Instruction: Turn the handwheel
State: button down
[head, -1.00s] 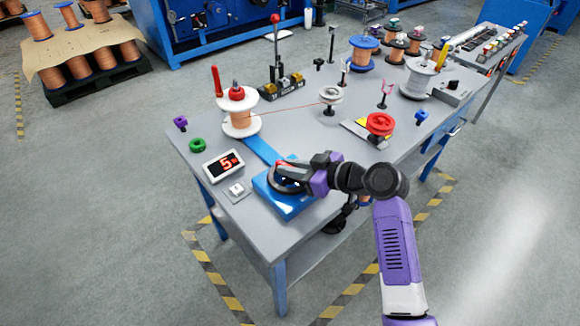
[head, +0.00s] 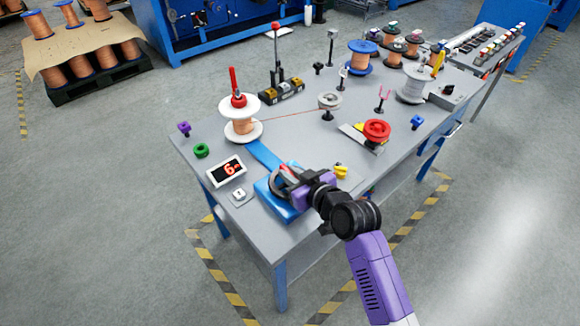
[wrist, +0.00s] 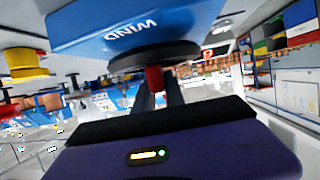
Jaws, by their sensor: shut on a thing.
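The handwheel (head: 275,187) is a dark wheel on a blue box (head: 282,210) at the near edge of the grey bench. In the wrist view, the wheel (wrist: 158,56) shows as a dark disc against the blue box (wrist: 135,27), which is marked WIND. My gripper (head: 286,176) reaches over the wheel from the right and hides part of it. In the wrist view, my gripper's dark fingers (wrist: 158,95) are shut on the wheel's red handle (wrist: 154,77).
A display (head: 226,171) beside the wheel reads 6. A copper spool (head: 242,125) stands behind it, with wire running to a grey pulley (head: 329,102).

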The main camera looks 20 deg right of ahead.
jog(key=shift+a+r+m+h+p, duration=0.1)
jog(key=shift+r+m+h+p, duration=0.05)
jog(key=shift+m+h+p, duration=0.7)
jog(key=shift+f+m+h, duration=0.2)
jog(key=shift+m+h, duration=0.85)
jog(key=shift+h, duration=0.3)
jog(key=m+h+b, duration=0.2)
jog(key=b, duration=0.1)
jog(key=m+g+h+b, duration=0.1)
jog(key=m+h+b, duration=0.1)
jog(key=b, duration=0.1)
jog(key=shift+f+h, duration=0.2)
jog(key=shift+h, duration=0.1)
jog(key=m+g+h+b, duration=0.2)
jog(key=b, duration=0.1)
jog(key=shift+r, duration=0.15)
jog(key=shift+m+h, duration=0.3)
jog(key=shift+m, duration=0.1)
jog(key=c, duration=1.4)
grip_release()
jog(key=shift+r, duration=0.1)
